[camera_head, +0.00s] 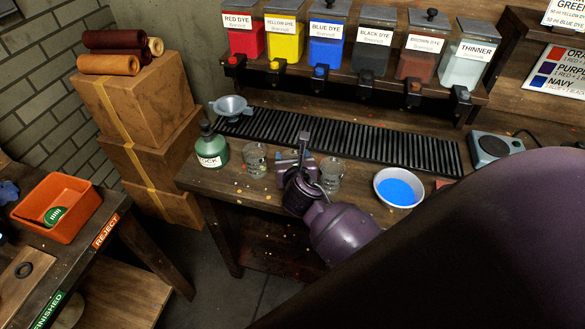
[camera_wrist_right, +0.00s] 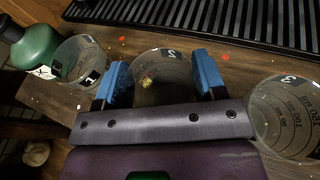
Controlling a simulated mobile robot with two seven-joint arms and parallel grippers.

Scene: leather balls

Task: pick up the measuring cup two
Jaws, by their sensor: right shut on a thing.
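Measuring cup two (camera_wrist_right: 160,88) is a clear cup with a "2" on its side. In the right wrist view it stands between the blue fingers of my right gripper (camera_wrist_right: 164,74), which is shut on it. In the head view my right gripper (camera_head: 297,160) is at the bench's front left and hides most of this cup. The cup looks upright; I cannot tell whether its base touches the bench. Measuring cup one (camera_wrist_right: 82,60) stands to the left, also in the head view (camera_head: 256,160). Measuring cup three (camera_wrist_right: 290,115) stands to the right, also in the head view (camera_head: 332,175). My left gripper is not in view.
A green bottle (camera_head: 212,148) stands left of the cups. A white bowl of blue powder (camera_head: 398,188) is to their right. A black slatted rack (camera_head: 340,140) runs behind, with a grey funnel (camera_head: 231,106) at its left end. Dye dispensers (camera_head: 325,42) hang above.

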